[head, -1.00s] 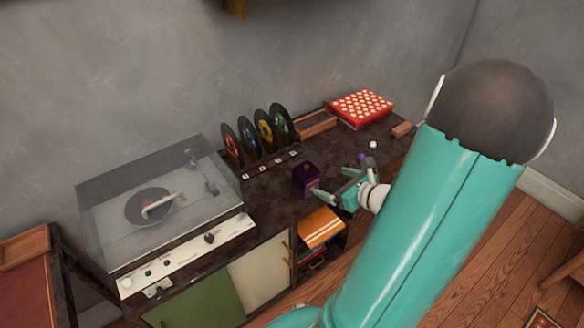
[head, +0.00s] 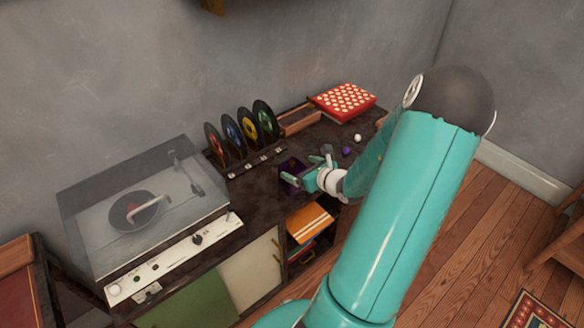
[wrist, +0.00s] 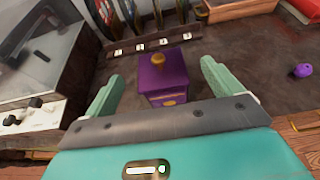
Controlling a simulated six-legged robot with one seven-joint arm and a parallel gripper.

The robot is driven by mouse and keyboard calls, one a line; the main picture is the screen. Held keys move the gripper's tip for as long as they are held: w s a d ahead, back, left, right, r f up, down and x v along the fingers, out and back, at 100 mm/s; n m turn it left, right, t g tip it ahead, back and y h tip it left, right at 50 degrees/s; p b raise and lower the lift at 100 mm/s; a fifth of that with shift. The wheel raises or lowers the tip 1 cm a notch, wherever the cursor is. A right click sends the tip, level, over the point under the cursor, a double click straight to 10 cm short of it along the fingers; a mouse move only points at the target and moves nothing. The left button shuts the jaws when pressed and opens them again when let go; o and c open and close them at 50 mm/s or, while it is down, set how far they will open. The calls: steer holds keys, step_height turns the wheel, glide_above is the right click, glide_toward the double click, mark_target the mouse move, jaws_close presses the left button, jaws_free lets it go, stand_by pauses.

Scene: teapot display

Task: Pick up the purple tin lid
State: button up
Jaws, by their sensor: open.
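The purple tin (wrist: 168,92) stands upright on the dark cabinet top, with a gold label on its front. Its purple lid (wrist: 180,62) is on top and has a gold knob (wrist: 159,60). My gripper (wrist: 160,85) is open. In the wrist view its two green fingers are on either side of the tin, with gaps left and right, and the tin is between and just beyond them. In the head view my gripper (head: 304,170) partly covers the tin (head: 290,166).
A record player (head: 140,210) stands to the left. Several records (head: 240,132) stand in a rack behind the tin. A red dotted box (head: 344,102), a purple ball (head: 346,150) and a white ball (head: 357,137) are to the right. Orange-covered items (head: 308,222) sit in a shelf below.

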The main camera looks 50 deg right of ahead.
mark_target(293, 165)
steer(key=x, duration=0.3)
steer(key=shift+w, duration=0.1)
steer(key=c, duration=1.1)
steer(key=shift+r, duration=0.1)
